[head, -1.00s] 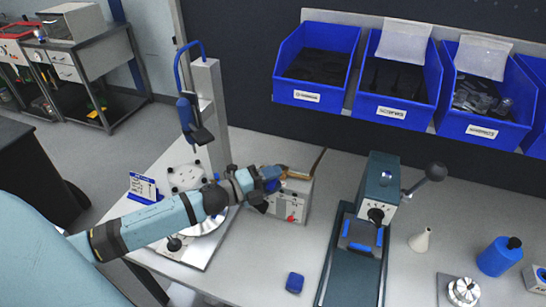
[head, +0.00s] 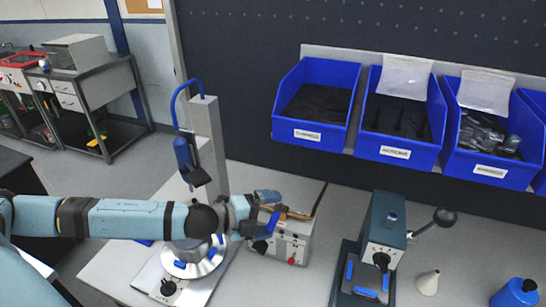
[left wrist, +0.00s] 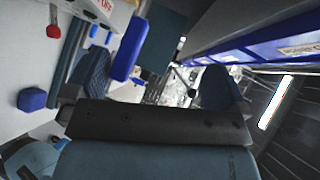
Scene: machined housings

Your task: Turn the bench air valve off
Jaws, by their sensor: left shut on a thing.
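A light grey box (head: 296,240) on the bench carries a brass pipe (head: 302,215) on top, a red knob and a black knob. A blue valve handle (head: 273,221) shows at its upper left. My left gripper (head: 262,212) is at this handle, shut on it, and partly hides it. In the left wrist view a bright blue bar (left wrist: 131,48), apparently the handle, lies between the two dark fingers (left wrist: 158,85). The red knob (left wrist: 54,31) shows at upper left there. The valve body is mostly hidden by the gripper. My right gripper is not in view.
A grey post with a blue lever (head: 207,140) stands behind my left forearm, above a round plate (head: 193,264). A dark green press (head: 382,240) with a ball handle stands right of the box. Blue bins (head: 317,100) hang above. A blue cube (left wrist: 32,99) shows in the wrist view.

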